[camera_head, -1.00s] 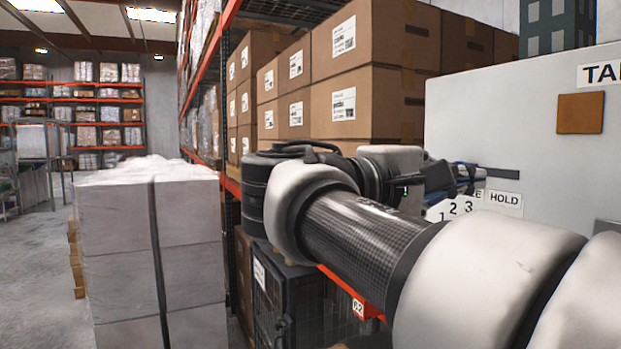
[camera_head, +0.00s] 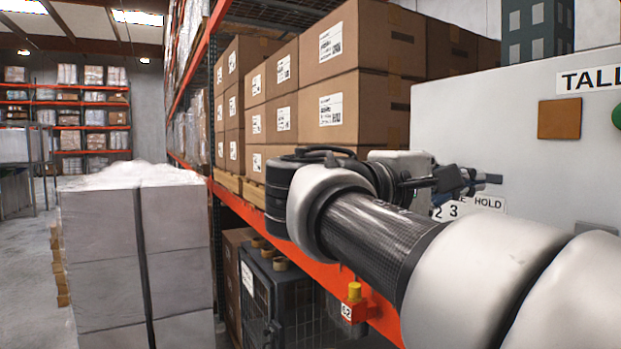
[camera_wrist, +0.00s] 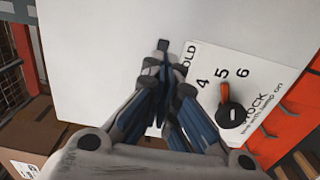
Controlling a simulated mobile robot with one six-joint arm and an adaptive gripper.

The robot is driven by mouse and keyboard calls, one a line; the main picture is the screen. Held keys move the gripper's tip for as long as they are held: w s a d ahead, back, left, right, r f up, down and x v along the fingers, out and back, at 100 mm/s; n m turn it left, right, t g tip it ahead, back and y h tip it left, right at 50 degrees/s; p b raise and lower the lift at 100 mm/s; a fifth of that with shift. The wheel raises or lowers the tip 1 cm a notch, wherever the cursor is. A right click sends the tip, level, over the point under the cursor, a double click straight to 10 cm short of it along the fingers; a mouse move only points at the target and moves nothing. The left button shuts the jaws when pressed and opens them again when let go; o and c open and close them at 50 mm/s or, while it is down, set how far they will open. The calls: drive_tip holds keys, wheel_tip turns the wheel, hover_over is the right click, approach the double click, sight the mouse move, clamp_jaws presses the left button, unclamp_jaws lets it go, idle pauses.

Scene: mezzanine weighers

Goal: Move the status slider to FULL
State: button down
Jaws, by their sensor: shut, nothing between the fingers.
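A white panel (camera_head: 470,110) stands at the right with a HOLD label (camera_head: 489,202) partly behind my arm. My gripper (camera_head: 474,182) is shut and empty in front of the panel; it also shows in the wrist view (camera_wrist: 165,92). There its fingertips point at the panel, left of the label ending in OLD (camera_wrist: 187,58). A small dark piece (camera_wrist: 163,45) shows just beyond the fingertips. It may be the slider or its slot; I cannot tell which, nor whether the fingers touch it. No FULL label is visible.
A black dial with an orange pointer (camera_wrist: 229,112) sits beside numbers on the panel. A brown square (camera_head: 559,118) and a green round part (camera_head: 617,115) are higher up. Cartons (camera_head: 345,105) fill the rack behind. A wrapped pallet stack (camera_head: 100,260) stands at left.

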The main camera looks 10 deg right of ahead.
sight(487, 178)
drive_tip(key=shift+x, duration=1.75)
drive_tip(key=shift+d, duration=0.2)
drive_tip(key=shift+w+a, duration=0.1)
drive_tip(key=shift+w, duration=0.1)
